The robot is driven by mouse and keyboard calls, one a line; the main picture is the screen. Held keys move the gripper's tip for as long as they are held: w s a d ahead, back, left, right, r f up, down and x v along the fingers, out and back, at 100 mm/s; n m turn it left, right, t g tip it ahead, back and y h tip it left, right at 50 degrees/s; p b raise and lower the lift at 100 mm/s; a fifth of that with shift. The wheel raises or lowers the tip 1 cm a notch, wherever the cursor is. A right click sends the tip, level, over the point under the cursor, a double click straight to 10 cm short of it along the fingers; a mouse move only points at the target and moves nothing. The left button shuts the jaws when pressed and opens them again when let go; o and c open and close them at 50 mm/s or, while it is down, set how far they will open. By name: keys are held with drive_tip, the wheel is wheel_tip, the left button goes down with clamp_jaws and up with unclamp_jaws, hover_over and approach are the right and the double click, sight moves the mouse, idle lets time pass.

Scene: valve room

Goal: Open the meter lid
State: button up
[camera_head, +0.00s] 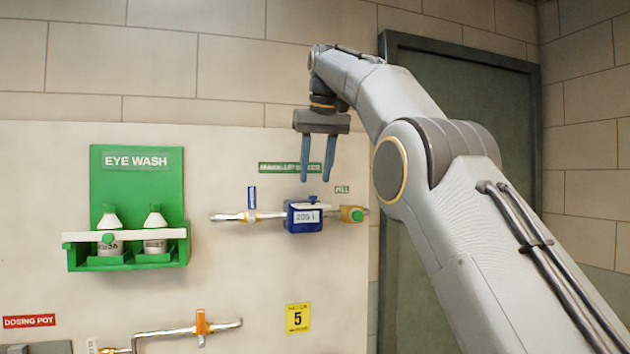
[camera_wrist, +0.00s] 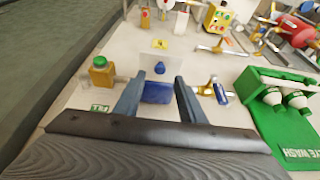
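The meter (camera_head: 305,222) is a dark blue box on a horizontal pipe on the wall panel, with a white number display facing out. A small blue piece (camera_head: 312,199) stands at its top right. My gripper (camera_head: 316,178) points down just above the meter, with its two blue-grey fingers spread and empty. In the wrist view, the blue body of the meter (camera_wrist: 157,93) shows between the fingertips (camera_wrist: 158,82). A pale plate with a blue knob (camera_wrist: 160,67) shows just beyond it. I cannot tell whether the lid is open or touched by a finger.
A green-capped brass valve (camera_head: 352,214) sits right of the meter. A green eye wash station (camera_head: 137,180) with bottles is further left. A dark door (camera_head: 470,140) stands behind my arm.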

drive_tip(key=s+d+b, duration=0.4)
drive_tip(key=s+b, duration=0.5)
drive_tip(key=s, duration=0.2)
drive_tip(key=shift+s+r, duration=0.15)
drive_tip(key=shift+s, duration=0.1)
idle(0.4)
